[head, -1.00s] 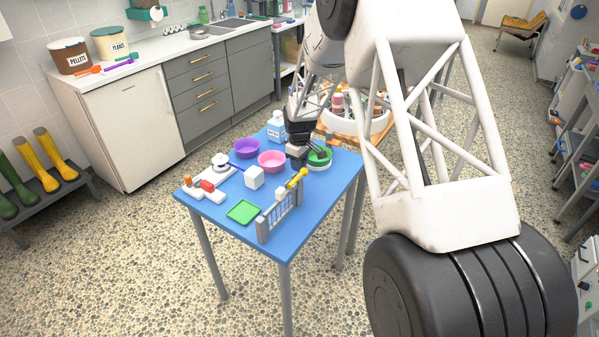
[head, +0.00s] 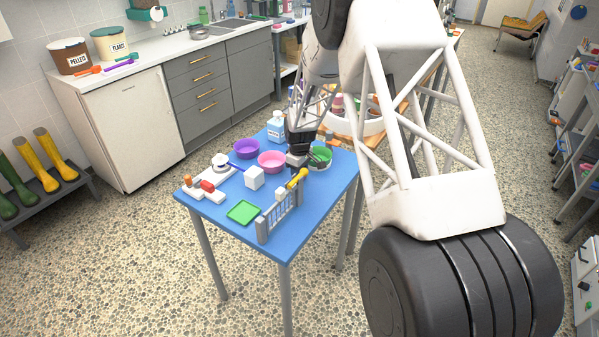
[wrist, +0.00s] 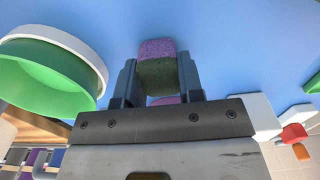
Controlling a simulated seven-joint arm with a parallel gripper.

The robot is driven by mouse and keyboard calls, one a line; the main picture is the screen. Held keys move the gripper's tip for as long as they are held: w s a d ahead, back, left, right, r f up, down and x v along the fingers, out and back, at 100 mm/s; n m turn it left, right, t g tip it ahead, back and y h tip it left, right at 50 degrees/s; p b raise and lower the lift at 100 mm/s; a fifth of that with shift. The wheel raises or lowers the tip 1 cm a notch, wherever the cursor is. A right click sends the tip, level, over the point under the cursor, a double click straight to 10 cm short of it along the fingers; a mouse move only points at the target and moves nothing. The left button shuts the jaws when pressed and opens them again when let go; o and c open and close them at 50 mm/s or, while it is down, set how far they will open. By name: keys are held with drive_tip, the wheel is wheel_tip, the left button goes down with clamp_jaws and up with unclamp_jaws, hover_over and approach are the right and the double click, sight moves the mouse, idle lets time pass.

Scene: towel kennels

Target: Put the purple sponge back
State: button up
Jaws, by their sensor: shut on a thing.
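My gripper (wrist: 158,75) is shut on the purple sponge (wrist: 157,47), which has a dark green layer and sits between the two fingers in the wrist view. In the head view my gripper (head: 300,161) is low over the blue table, beside the green bowl (head: 321,154); the sponge cannot be made out there. The green bowl with its white rim (wrist: 75,42) is to the left of the sponge in the wrist view. I cannot tell whether the sponge touches the table.
On the blue table (head: 215,210) stand a pink bowl (head: 271,161), a purple bowl (head: 246,148), a white bottle (head: 276,128), a white cube (head: 254,178), a green tray (head: 243,212) and a small grey gate (head: 279,217) with a yellow item (head: 297,179). The table's front-left area is partly clear.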

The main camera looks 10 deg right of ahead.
drive_tip(key=shift+f, duration=0.1)
drive_tip(key=o, duration=0.8)
wheel_tip(320, 180, up, 12)
drive_tip(key=shift+r, duration=0.15)
idle(0.5)
drive_tip(key=shift+s+r, duration=0.1)
idle(0.5)
